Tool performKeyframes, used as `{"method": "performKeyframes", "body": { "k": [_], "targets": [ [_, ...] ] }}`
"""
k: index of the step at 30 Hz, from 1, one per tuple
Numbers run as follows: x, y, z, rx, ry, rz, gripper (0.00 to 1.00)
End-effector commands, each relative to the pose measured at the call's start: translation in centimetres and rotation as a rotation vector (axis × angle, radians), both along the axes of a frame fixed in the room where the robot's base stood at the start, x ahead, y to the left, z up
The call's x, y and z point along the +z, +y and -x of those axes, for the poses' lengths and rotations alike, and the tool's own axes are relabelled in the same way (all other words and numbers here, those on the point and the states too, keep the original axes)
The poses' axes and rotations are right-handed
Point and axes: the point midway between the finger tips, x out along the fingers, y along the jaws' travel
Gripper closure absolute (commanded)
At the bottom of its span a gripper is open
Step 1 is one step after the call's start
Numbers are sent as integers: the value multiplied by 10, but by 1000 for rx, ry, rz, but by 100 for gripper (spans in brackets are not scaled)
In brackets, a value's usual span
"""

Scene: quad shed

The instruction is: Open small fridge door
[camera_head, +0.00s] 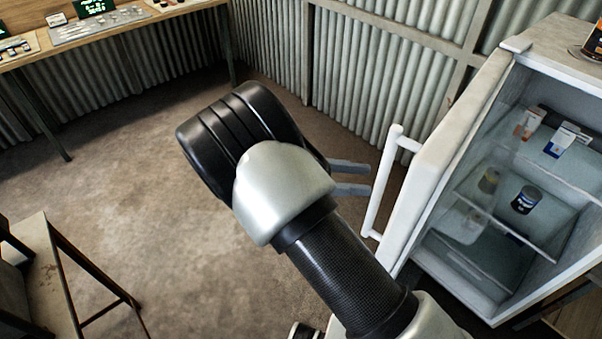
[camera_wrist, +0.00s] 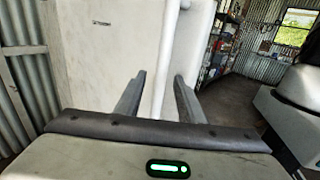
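The small fridge (camera_head: 562,39) stands at the right in the head view. Its white door (camera_head: 428,178) is swung open to the left, and the inside shows. A white vertical bar handle (camera_head: 381,185) is on the door's outer face. My gripper (camera_head: 368,179) is open and empty, its two fingertips just short of the handle. In the wrist view the handle (camera_wrist: 166,60) stands between the two spread fingers of my gripper (camera_wrist: 160,78), with the door's white face (camera_wrist: 105,60) behind. I see no contact between fingers and handle.
Shelves inside the fridge hold boxes (camera_head: 562,140) and cans (camera_head: 526,199). A can (camera_head: 594,42) stands on the fridge top. A corrugated wall (camera_head: 370,70) is behind the door. A workbench (camera_head: 150,22) is at the upper left.

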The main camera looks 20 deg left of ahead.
Motion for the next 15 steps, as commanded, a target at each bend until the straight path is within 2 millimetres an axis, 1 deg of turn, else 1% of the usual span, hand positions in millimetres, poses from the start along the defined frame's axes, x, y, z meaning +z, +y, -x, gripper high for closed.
{"method": "performKeyframes", "body": {
  "k": [1,9,11,15],
  "targets": [
    [-3,13,3,2,-1,-2,64],
    [-2,80,18,4,-5,1,64],
    [-1,93,22,6,-5,1,64],
    [0,104,24,-4,-3,4,64]
  ]
}}
